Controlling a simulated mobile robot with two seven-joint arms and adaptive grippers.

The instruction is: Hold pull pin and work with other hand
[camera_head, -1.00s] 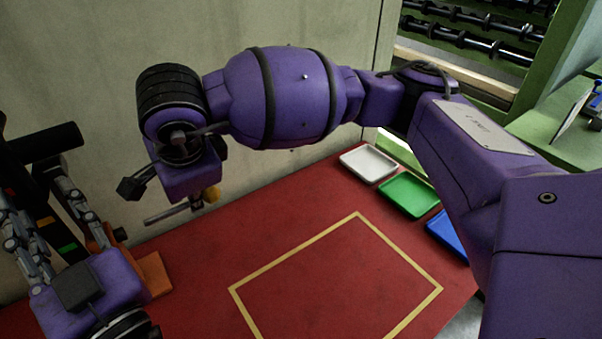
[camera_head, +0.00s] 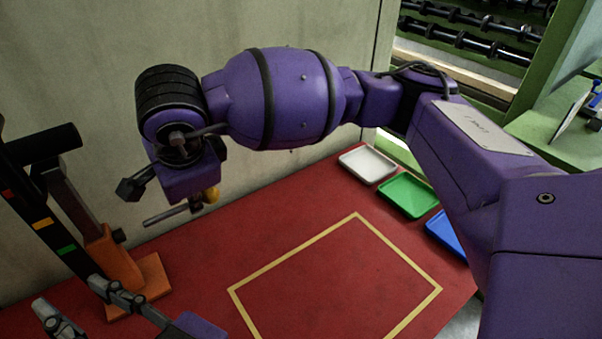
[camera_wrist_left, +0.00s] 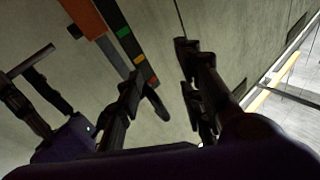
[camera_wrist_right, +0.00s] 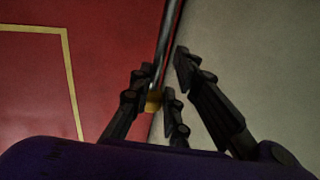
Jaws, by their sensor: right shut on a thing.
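The pull pin appears as a thin metal rod (camera_head: 166,215) with a yellow knob (camera_head: 211,195), below my right wrist. My right gripper (camera_wrist_right: 160,75) is shut on it; the rod and a yellow part (camera_wrist_right: 153,101) show between the fingers in the right wrist view. In the head view the right fingers are mostly hidden. A dark post (camera_head: 50,225) with red, yellow and green bands stands at the left by an orange bracket and base (camera_head: 150,280). The post also shows in the left wrist view (camera_wrist_left: 132,48). My left gripper (camera_head: 66,294) is open and empty, low in front of the post.
A red mat (camera_head: 200,265) covers the table, with a yellow outlined square (camera_head: 290,261) that is empty. White (camera_head: 367,163), green (camera_head: 408,195) and blue (camera_head: 443,232) trays stand at the right. A grey wall (camera_head: 90,60) rises close behind.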

